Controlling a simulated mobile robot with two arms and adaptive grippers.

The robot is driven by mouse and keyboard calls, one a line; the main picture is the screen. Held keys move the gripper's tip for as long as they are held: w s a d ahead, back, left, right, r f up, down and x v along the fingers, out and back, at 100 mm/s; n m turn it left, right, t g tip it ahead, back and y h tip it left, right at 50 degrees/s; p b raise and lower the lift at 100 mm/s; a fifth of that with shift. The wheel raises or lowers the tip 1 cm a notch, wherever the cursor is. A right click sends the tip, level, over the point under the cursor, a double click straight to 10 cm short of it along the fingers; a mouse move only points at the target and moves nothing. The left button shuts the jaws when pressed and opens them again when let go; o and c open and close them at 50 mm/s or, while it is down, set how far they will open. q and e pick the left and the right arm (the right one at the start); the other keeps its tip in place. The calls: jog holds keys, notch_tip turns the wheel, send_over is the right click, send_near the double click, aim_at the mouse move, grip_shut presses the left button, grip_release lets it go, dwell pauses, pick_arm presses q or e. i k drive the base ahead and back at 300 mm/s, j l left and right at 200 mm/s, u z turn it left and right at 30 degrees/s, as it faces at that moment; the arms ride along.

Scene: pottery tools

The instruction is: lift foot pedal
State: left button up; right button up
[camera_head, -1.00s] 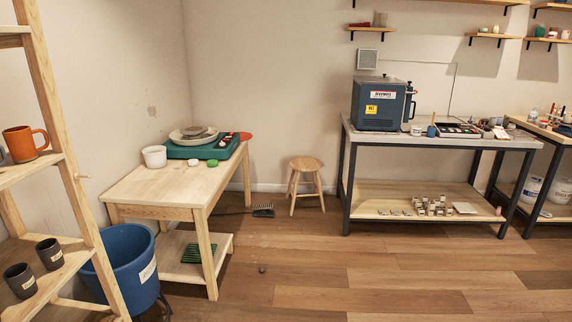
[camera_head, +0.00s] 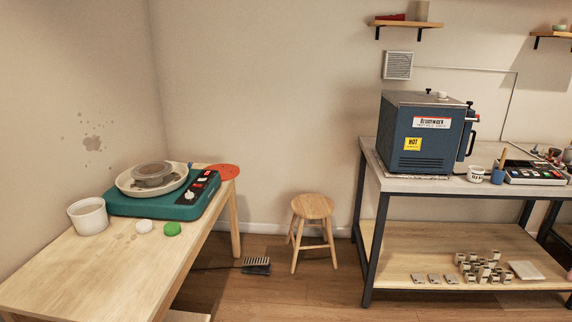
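The foot pedal (camera_head: 257,265) is a small dark pedal with a ribbed, lighter top. It lies on the wooden floor between the wooden table and the stool, with a thin dark cord running left from it under the table. It is small in the view and nothing covers it. Neither of my grippers is in view.
The wooden table (camera_head: 110,285) at left bears a teal pottery wheel (camera_head: 160,206) and a white pot (camera_head: 88,215). A stool (camera_head: 312,209) stands just right of the pedal. A metal-legged bench (camera_head: 372,240) with a blue kiln (camera_head: 424,130) is at right. Floor in front of the pedal is open.

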aim_at(256, 261)
jog(key=i+u, duration=0.2)
jog(key=i, duration=0.35)
jog(key=i+l+u, duration=0.2)
jog(key=i, duration=0.35)
jog(key=i+l, duration=0.15)
jog(key=l, duration=0.2)
jog(key=i+l, duration=0.15)
jog(key=l, duration=0.2)
jog(key=i+l, duration=0.2)
jog(key=l, duration=0.2)
jog(key=i+l, duration=0.15)
jog(key=l, duration=0.2)
jog(key=u, duration=0.05)
